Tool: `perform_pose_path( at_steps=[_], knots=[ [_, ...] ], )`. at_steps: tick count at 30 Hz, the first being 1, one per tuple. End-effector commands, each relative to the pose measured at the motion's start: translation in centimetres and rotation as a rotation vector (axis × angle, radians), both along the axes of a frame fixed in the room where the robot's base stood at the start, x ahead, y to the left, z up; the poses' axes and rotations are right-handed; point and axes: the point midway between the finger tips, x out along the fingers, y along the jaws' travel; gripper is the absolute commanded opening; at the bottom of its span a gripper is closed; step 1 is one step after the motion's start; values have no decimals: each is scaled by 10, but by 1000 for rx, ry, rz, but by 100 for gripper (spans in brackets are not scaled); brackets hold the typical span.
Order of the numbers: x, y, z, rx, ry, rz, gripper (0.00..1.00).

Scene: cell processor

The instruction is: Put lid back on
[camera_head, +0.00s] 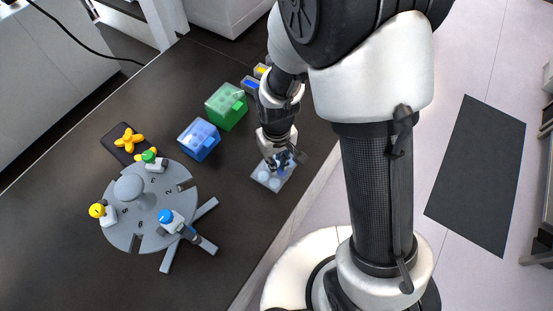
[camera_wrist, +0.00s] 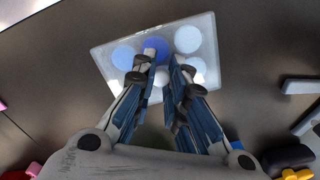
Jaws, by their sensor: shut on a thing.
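My gripper (camera_wrist: 163,66) is shut, with its fingertips close together over a clear tray. A round, deep-blue lid (camera_wrist: 155,46) shows at the fingertips; the fingers cover part of their hold on it. The tray (camera_wrist: 104,52) is a translucent square with several pale round spots, flat on the dark table. In the head view my gripper (camera_head: 284,158) points down at the tray (camera_head: 263,183); I cannot tell whether the lid touches it. A grey numbered disc (camera_head: 118,228) at the left holds vials with a yellow (camera_head: 97,210), a green (camera_head: 149,156) and a blue top (camera_head: 165,216).
A blue box (camera_head: 198,139) and a green box (camera_head: 227,106) stand left of my arm. A dark pad (camera_head: 117,143) with yellow cross-shaped pieces (camera_head: 128,139) lies behind the disc. The table's front edge runs close to the tray. The near-left table (camera_head: 50,275) is clear.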

Motion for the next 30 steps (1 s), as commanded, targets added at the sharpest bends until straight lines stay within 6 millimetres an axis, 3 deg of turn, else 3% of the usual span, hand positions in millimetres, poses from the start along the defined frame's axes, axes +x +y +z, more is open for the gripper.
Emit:
perform_pose_path(
  at_steps=[6, 7, 17, 30],
  knots=[
    [0, 0, -2, 0, 0, 0, 0],
    [0, 0, -2, 0, 0, 0, 15],
    [0, 0, -3, 0, 1, 0, 36],
    [0, 0, 5, 0, -1, 0, 36]
  ],
)
